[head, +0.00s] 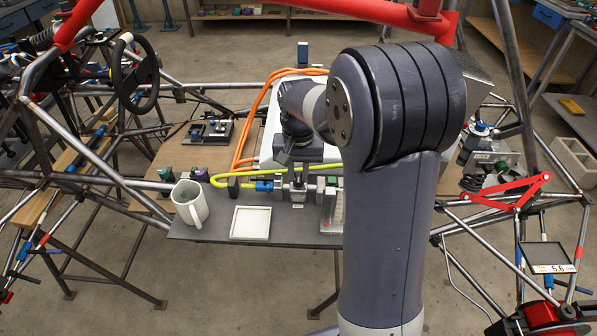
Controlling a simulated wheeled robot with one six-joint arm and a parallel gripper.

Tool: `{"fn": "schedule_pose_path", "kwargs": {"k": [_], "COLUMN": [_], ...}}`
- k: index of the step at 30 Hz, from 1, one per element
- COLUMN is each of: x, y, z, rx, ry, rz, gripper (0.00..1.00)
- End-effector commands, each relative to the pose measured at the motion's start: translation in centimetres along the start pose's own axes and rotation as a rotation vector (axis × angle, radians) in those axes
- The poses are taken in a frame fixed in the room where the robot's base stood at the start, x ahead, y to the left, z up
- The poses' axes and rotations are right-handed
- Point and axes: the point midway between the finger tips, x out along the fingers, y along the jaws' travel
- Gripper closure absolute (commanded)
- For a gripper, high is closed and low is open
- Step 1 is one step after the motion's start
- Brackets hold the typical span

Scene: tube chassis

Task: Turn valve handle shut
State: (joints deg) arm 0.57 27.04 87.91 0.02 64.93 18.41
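My arm crosses the middle of the head view and bends down over the workbench. My gripper (293,169) is a small dark shape pointing down, just above and behind the pipe line on the bench. Its fingers are too small and dark to tell whether they are open or shut. The valve (298,195) appears to be the silver fitting in that line, below the gripper. The yellow-green hose (222,177) runs to the line, with a blue fitting (264,186) left of the valve. The handle's angle, and any contact with the gripper, cannot be made out.
A white mug (190,203) and a shallow white tray (251,223) stand at the bench's front left. A clear rack (331,213) is right of the valve, partly behind my arm. Orange hoses (247,130) run behind. Steel chassis tubes (95,180) and a red bar (340,9) surround the bench.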

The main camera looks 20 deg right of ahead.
Motion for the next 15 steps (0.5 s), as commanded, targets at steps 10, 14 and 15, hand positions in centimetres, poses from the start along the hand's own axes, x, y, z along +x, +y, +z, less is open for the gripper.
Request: {"fn": "schedule_pose_path", "kwargs": {"k": [10,14,15], "x": [0.03,-0.11,-0.33], "y": [0.02,0.02,0.01], "z": [0.04,0.03,0.02], "rx": [-0.002,-0.002,-0.002], "ry": [-0.001,-0.001,-0.001], "rz": [0.001,0.001,0.001], "gripper": [0.64,0.64,0.64]}}
